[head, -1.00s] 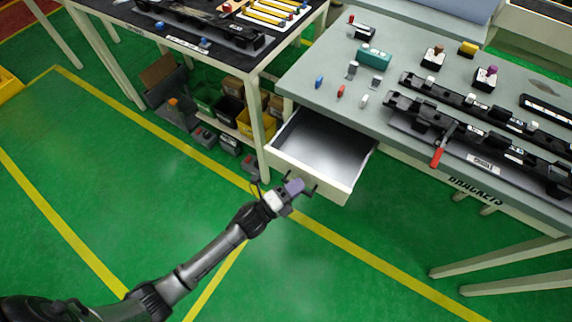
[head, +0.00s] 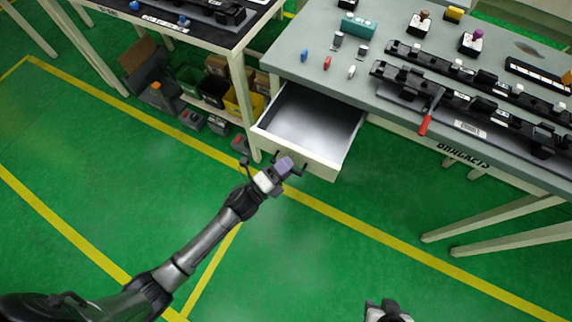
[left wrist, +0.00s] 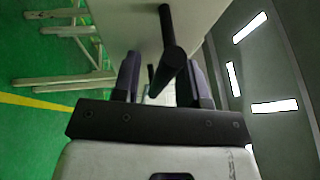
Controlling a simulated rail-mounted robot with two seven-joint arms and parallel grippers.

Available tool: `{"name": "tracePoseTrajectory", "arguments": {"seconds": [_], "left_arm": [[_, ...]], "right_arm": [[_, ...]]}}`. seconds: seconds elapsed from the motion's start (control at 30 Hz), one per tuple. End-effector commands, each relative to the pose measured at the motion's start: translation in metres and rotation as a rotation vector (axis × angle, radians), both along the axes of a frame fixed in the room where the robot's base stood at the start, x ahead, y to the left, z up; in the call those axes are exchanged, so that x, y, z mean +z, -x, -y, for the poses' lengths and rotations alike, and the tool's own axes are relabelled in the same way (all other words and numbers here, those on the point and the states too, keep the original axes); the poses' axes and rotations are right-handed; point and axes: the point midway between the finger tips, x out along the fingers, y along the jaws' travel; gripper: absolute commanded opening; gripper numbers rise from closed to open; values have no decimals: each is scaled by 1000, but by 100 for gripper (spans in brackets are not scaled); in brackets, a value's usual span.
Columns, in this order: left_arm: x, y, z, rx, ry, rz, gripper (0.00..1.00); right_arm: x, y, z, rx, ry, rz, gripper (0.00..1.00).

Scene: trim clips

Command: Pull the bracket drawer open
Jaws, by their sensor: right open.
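The bracket drawer (head: 325,168) is pulled out from under the grey-topped table in the head view. Its pale inside looks empty. Its dark bar handle (head: 303,172) is on the front panel, partly hidden by my left gripper (head: 284,165). In the left wrist view the drawer handle (left wrist: 170,40) runs between the two fingers of my left gripper (left wrist: 163,82). The fingers stand apart, with a gap showing beside the bar. My right gripper (head: 388,312) shows only in part at the bottom edge of the head view, away from the drawer.
The grey table (head: 300,40) carries black trim rails (head: 470,115), small coloured clips and a red-handled tool (head: 425,125). A dark-topped bench (head: 215,30) stands to the left, with bins (head: 240,102) on its lower shelf. The green floor in front is clear.

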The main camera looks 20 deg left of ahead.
Motion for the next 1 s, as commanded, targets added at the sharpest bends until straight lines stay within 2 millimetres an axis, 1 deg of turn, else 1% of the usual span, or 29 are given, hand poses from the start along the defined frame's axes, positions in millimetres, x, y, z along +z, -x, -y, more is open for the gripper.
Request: {"name": "tracePoseTrajectory", "arguments": {"seconds": [0.17,0.27,0.5,0.7,0.83,1.0], "left_arm": [[-1,5,-3,1,-1,-2,40],[-4,16,-9,1,-1,-4,40],[-12,57,-32,1,-1,-5,40],[-18,88,-49,0,-1,-3,40],[-22,103,-57,0,0,-2,40],[-24,115,-64,1,0,-1,40]], "right_arm": [[1,0,0,0,0,0,43],[3,0,0,0,0,0,43],[8,0,0,0,0,0,43],[11,0,0,0,0,0,43],[12,0,0,0,0,0,43],[13,0,0,0,0,0,43]]}}
